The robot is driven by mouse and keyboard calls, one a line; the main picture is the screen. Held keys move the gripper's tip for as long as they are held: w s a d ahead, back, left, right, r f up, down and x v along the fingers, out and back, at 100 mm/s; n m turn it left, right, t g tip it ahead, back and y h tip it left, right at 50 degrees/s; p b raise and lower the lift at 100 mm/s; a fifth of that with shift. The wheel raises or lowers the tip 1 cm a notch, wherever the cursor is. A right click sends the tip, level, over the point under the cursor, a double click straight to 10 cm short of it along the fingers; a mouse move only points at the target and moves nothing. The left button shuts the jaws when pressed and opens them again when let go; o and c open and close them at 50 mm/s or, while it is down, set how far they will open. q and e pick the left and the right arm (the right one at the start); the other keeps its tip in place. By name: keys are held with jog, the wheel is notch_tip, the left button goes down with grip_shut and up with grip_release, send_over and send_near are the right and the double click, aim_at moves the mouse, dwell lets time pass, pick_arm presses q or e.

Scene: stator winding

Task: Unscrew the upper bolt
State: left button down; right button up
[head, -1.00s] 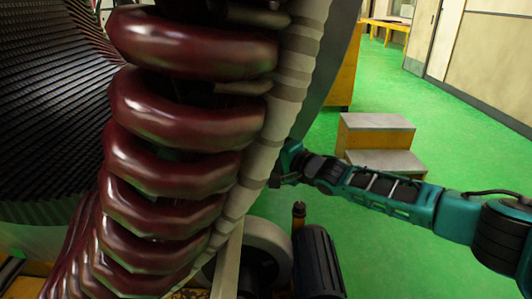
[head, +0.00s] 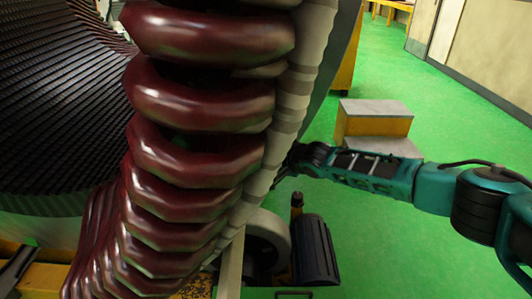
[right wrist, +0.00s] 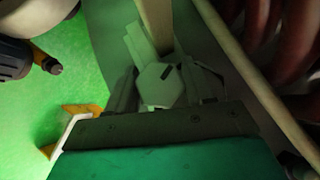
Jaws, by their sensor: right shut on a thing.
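In the right wrist view, the upper bolt (right wrist: 158,88) shows as a pale hexagonal head with a dark slot-like mark. It sits between the two fingers of my right gripper (right wrist: 165,78), which is shut on it. A pale bar (right wrist: 157,25) rises just beyond the bolt head. In the head view, my right arm reaches in from the right. Its gripper end is hidden behind the edge of the stator ring (head: 293,95), so the bolt does not show there. My left gripper is in neither view.
Dark red coils (head: 195,150) fill the left and middle of the head view, close to my right wrist. A dark motor (head: 315,250) and a grey wheel (head: 265,243) stand below the arm. Yellow-sided steps (head: 375,120) stand behind it on open green floor.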

jog(key=o, duration=0.7)
jog(key=shift+o, duration=1.3)
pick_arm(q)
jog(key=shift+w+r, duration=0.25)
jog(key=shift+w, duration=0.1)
pick_arm(e)
jog(key=shift+s+d+r, duration=0.1)
jog(key=shift+s+d, duration=0.1)
jog(key=shift+s, duration=0.15)
pick_arm(q)
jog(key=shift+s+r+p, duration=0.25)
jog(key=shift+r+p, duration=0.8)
jog(key=shift+p, duration=0.2)
pick_arm(e)
jog(key=v, duration=1.2)
